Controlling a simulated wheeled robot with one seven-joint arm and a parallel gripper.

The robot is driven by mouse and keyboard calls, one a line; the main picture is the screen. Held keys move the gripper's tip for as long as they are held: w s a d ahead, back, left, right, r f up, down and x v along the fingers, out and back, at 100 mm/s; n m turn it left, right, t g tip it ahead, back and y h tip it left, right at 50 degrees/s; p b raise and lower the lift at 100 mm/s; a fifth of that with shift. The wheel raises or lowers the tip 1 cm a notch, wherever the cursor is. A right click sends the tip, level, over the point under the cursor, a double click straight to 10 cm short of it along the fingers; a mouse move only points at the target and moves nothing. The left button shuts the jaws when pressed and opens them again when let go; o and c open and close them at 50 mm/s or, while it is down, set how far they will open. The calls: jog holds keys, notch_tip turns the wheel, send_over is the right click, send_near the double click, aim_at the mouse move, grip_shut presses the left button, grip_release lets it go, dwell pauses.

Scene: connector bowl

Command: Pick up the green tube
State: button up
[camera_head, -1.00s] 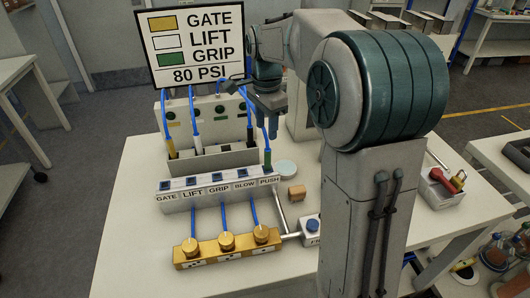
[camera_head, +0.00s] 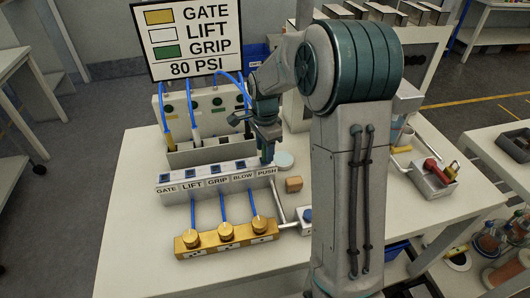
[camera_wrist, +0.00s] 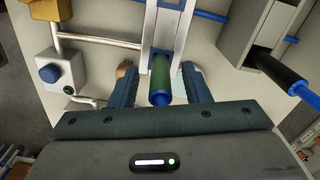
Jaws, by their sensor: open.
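The green tube (camera_wrist: 161,78), a green connector with a blue hose end, shows in the wrist view between the two blue fingers of my gripper (camera_wrist: 159,80). The fingers are open, one on each side of it, with a visible gap on both sides. In the head view my gripper (camera_head: 267,152) is low at the right end of the labelled block (camera_head: 215,192), by the PUSH label. There it hides the green tube; I cannot tell from that view whether it touches anything.
A sign (camera_head: 188,40) reads GATE, LIFT, GRIP, 80 PSI. A grey panel (camera_head: 168,108) with blue hoses stands behind the block. A yellow valve manifold (camera_head: 190,250) is in front. A black-ended hose (camera_wrist: 277,68) is close on the right in the wrist view. A tan block (camera_head: 294,184) lies nearby.

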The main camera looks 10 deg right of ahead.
jog(key=shift+a+f, duration=0.1)
jog(key=shift+f, duration=0.75)
grip_shut()
jog(key=shift+r, duration=0.1)
